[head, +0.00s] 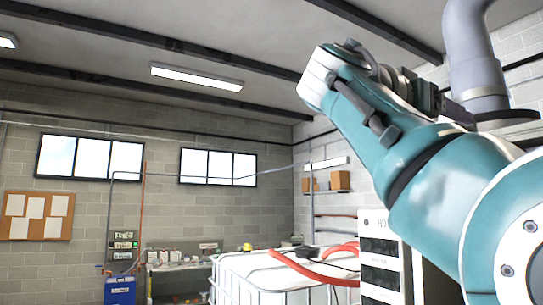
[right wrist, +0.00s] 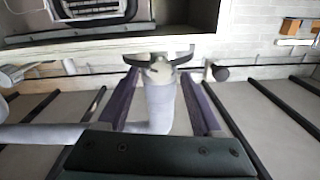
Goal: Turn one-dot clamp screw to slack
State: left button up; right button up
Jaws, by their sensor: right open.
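My right gripper (head: 458,110) is high on the right in the head view, beside a grey flue pipe (head: 476,60), and partly hidden by my arm. In the right wrist view my right gripper (right wrist: 160,76) is open, with a long purple finger on each side. Grey pipe (right wrist: 160,108) runs behind the gap. I cannot tell whether the fingers touch the winged piece, and no dot mark is readable. My left gripper is not in view.
A white cabinet (head: 382,262) stands below my right arm. A caged white tank (head: 262,272) with a red hose (head: 300,264) stands left of it. Dark beams (head: 385,27) cross the ceiling near the pipe. The air left of my arm is clear.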

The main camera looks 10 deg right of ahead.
jog(key=p+x, duration=0.2)
jog(key=x, duration=0.1)
jog(key=shift+w+d, duration=0.15)
jog(key=shift+d, duration=0.25)
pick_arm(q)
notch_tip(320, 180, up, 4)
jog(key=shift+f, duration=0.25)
pick_arm(e)
jog(key=shift+c, duration=0.4)
grip_shut()
